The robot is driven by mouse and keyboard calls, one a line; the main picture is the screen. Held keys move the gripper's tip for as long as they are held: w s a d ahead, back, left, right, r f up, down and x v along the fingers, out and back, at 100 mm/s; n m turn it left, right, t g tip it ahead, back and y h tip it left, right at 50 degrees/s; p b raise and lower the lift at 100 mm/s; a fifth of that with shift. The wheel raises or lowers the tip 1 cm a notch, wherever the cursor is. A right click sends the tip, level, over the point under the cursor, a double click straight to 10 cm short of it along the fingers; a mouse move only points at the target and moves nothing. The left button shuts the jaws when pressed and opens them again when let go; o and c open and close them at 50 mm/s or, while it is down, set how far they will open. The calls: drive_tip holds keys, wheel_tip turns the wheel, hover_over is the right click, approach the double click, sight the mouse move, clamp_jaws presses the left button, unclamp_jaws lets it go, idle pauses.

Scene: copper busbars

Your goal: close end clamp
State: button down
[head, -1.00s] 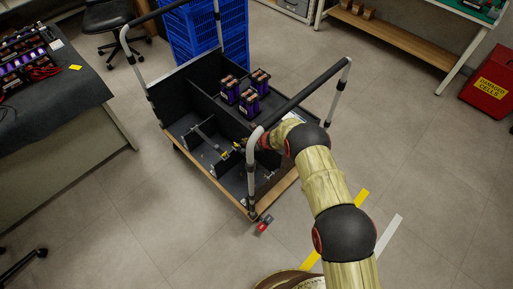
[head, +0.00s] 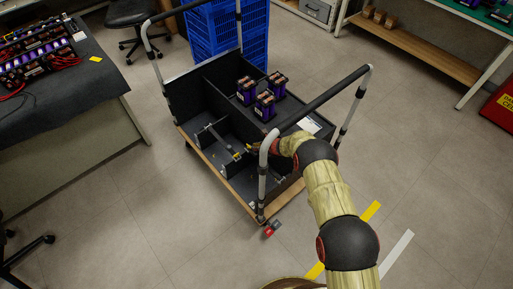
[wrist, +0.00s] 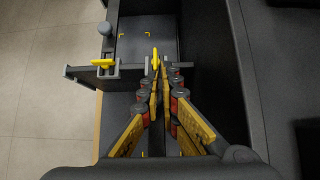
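In the wrist view, a grey clamp bar (wrist: 88,71) spans the near side of a dark compartment. It carries a yellow lever (wrist: 104,60) on its left part and a second upright yellow piece (wrist: 155,60) close to my fingertips. My gripper (wrist: 162,82) points at the bar, its two yellow and black fingers close together with a narrow dark gap. I cannot tell whether the tips touch the yellow piece. In the head view, my arm reaches over the cart rail, and my gripper (head: 254,148) is low over the front compartments, small and partly hidden.
The cart (head: 190,95) has dark partitions and black handrails (head: 325,98). Several purple cells (head: 264,103) stand in its rear compartment. Blue crates (head: 228,35) are behind it. A workbench (head: 85,110) is at the left.

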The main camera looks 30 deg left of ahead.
drive_tip(key=shift+s+d+f, duration=0.2)
drive_tip(key=shift+s+f, duration=0.05)
drive_tip(key=shift+s, duration=0.05)
drive_tip(key=v, duration=1.2)
drive_tip(key=shift+w+a+r, duration=0.15)
drive_tip(key=shift+w+a, duration=0.05)
